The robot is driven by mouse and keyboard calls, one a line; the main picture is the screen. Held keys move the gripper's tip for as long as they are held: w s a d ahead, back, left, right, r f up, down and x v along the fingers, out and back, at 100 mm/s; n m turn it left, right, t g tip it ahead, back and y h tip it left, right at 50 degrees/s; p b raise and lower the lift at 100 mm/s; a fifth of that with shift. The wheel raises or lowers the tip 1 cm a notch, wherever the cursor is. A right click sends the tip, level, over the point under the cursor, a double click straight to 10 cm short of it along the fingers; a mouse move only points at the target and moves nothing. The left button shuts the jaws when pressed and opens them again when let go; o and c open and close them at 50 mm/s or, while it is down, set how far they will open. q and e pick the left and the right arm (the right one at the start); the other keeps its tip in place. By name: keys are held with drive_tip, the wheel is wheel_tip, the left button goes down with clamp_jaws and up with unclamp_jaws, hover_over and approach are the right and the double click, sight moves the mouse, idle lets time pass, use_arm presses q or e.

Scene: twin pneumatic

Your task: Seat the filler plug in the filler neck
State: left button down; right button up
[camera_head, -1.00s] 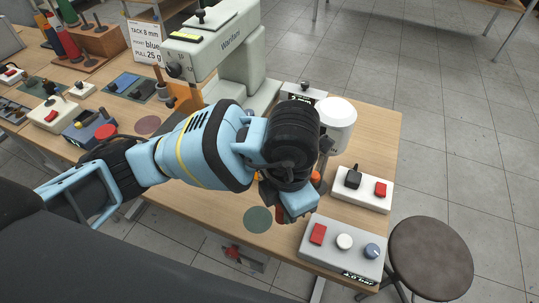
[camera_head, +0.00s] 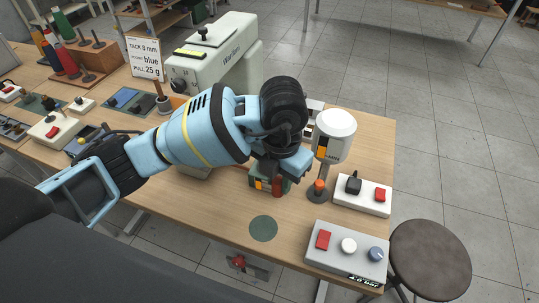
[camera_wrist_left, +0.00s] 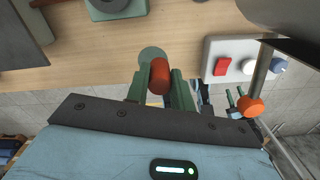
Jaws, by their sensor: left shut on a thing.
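My left gripper (camera_head: 272,184) is shut on a red plug-like piece (camera_head: 278,187), held upright above the table. In the left wrist view, the red piece (camera_wrist_left: 159,76) sits between the two green fingers of my left gripper (camera_wrist_left: 158,92). I take it for the filler plug. To its right stands a white domed unit (camera_head: 334,128) on a post. An orange cap-like part (camera_head: 319,187) sits low at this post, apart from my gripper; it also shows in the left wrist view (camera_wrist_left: 250,106). I cannot make out which opening is the filler neck. My right gripper is not in view.
A grey control box (camera_head: 345,253) with red, white and blue controls stands at the front right. A white switch box (camera_head: 362,195) is behind it. A green disc (camera_head: 263,229) lies on the table. The pale machine (camera_head: 212,62) stands behind my arm.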

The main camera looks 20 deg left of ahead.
use_arm(q)
drive_tip(key=w+a, duration=0.1)
drive_tip(key=w, duration=0.2)
drive_tip(key=w+a, duration=0.2)
drive_tip(key=w, duration=0.1)
drive_tip(key=w+a+f, duration=0.1)
drive_tip(key=w, duration=0.2)
drive_tip(key=shift+a, duration=0.4)
drive_tip(key=shift+w+a, duration=0.2)
drive_tip(key=shift+w, duration=0.05)
drive_tip(key=shift+w+a, duration=0.15)
drive_tip(key=shift+w, duration=0.15)
wheel_tip(320, 180, down, 3)
drive_tip(key=shift+f, duration=0.2)
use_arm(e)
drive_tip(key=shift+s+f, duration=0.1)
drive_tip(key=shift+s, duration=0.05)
use_arm(q)
drive_tip(key=shift+f, duration=0.3)
drive_tip(key=shift+s+f, duration=0.1)
